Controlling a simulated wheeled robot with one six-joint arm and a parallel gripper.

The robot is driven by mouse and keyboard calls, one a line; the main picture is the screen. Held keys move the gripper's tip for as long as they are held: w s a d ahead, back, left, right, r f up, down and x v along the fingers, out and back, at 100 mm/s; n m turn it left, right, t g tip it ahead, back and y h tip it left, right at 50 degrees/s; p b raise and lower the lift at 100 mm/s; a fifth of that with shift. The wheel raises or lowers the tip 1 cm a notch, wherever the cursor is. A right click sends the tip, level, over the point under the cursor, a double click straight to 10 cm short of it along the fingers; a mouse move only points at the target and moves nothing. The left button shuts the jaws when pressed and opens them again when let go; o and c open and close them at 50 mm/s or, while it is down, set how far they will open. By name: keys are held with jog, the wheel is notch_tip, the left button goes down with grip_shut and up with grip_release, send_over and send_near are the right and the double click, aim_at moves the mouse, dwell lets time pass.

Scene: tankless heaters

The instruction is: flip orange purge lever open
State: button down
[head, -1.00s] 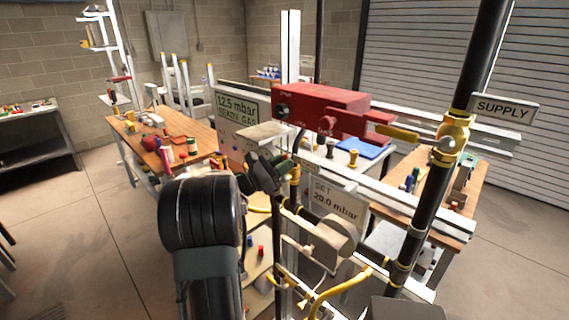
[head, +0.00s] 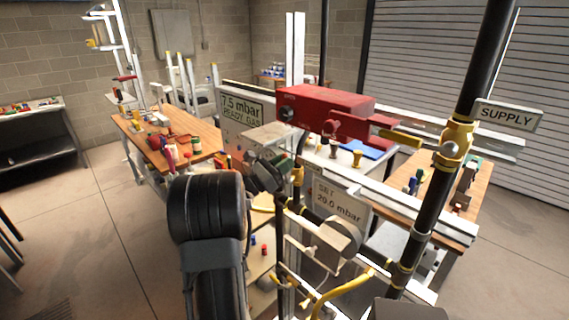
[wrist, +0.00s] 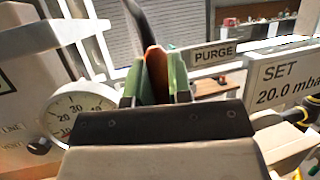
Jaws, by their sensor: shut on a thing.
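My gripper (wrist: 155,85) has green fingers and is shut on the orange purge lever (wrist: 155,68), whose upper end stands between them in the wrist view. A sign reading PURGE (wrist: 214,53) is just to the right of the fingers. The lever's lower part is hidden behind the gripper body. In the head view my gripper (head: 281,169) is at the pipework in front of the pale heater box (head: 250,142), and the lever cannot be made out there.
A round gauge (wrist: 78,108) is close at the gripper's left. A SET 20.0 mbar sign (head: 338,199) and dark pipes are at its right. A red unit (head: 325,108) is above, near the yellow valve handle (head: 402,138) and black supply pipe (head: 428,205).

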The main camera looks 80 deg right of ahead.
jog(key=c, duration=1)
grip_release()
jog(key=shift+c, duration=0.2)
jog(key=b+v, duration=0.4)
jog(key=v, duration=0.9)
jog(key=shift+w+a, duration=0.25)
jog(key=shift+a, duration=0.05)
jog(key=shift+f, duration=0.15)
notch_tip(320, 180, down, 8)
jog(key=s+a+m+t+y, duration=0.2)
jog(key=s+m+t+y, duration=0.1)
jog(key=m+y, duration=0.15)
jog(key=w+a+f+m+t+y, duration=0.2)
jog(key=w+a+f+t+y, duration=0.1)
jog(key=a, duration=0.3)
jog(key=w+a+f+m+t+y, duration=0.2)
jog(key=w+a+f+m+t, duration=0.15)
jog(key=a, duration=0.25)
jog(key=w+a+r+t+y, duration=0.2)
jog(key=a+t, duration=0.1)
jog(key=a, duration=0.6)
jog(key=w+a+r+t+y, duration=0.1)
jog(key=w+a+t+y, duration=0.1)
jog(key=a, duration=0.7)
jog(key=w+a+r+n+t+y, duration=0.1)
jog(key=w+a+t, duration=0.3)
jog(key=a, duration=0.6)
jog(key=shift+r+t+y, duration=0.45)
jog(key=shift+r+t, duration=0.35)
jog(key=shift+t, duration=0.35)
